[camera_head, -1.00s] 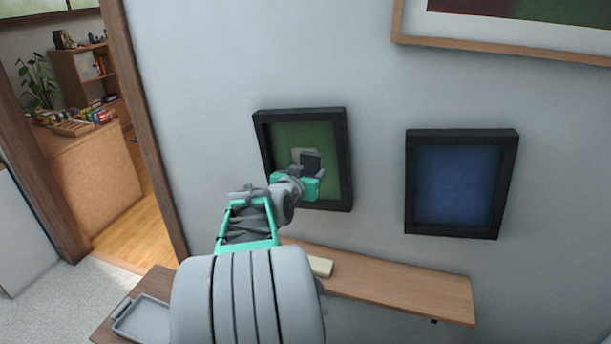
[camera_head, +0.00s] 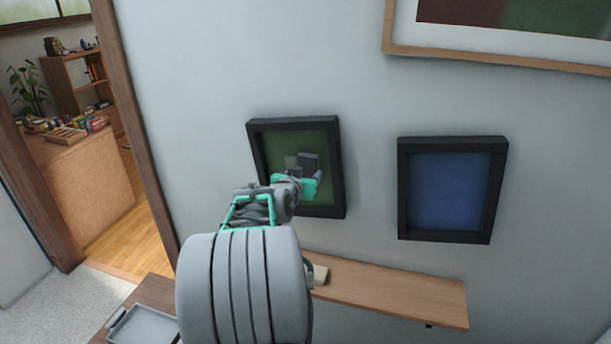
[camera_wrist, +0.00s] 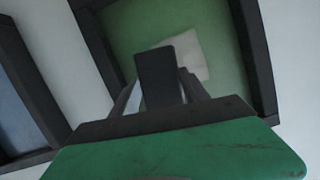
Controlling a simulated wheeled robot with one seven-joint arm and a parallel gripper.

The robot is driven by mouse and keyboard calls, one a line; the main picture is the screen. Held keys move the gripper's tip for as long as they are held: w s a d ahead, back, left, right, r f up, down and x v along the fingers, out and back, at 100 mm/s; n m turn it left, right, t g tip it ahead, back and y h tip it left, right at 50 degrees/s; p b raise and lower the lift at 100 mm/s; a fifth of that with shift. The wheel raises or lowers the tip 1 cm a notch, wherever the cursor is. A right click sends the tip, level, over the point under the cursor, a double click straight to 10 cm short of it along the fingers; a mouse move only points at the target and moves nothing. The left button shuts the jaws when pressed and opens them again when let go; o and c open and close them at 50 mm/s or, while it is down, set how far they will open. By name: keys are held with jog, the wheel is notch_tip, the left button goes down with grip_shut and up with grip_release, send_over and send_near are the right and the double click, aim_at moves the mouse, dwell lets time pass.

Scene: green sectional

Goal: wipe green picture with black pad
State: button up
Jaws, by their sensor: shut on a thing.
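The green picture (camera_head: 320,142) hangs on the wall in a black frame. It also fills the upper part of the wrist view (camera_wrist: 125,28). A pale, squarish patch (camera_wrist: 192,50) lies on its green surface, partly hidden behind the pad; in the head view it shows as a greyish patch (camera_head: 291,162). My gripper (camera_head: 300,178) is in front of the picture, shut on the black pad (camera_wrist: 157,72). The pad also shows in the head view (camera_head: 309,161), over the middle of the picture. I cannot tell whether the pad touches the surface.
A blue picture (camera_head: 448,190) in a black frame hangs to the right. A larger wood-framed picture (camera_head: 480,58) is above. Below is a wooden shelf (camera_head: 400,295) with a cream block (camera_head: 320,274). A grey tray (camera_head: 145,325) is at lower left. A doorway opens at left.

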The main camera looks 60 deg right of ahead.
jog(key=shift+w+d+b, duration=0.15)
jog(key=shift+d+b, duration=0.2)
jog(key=shift+d, duration=0.5)
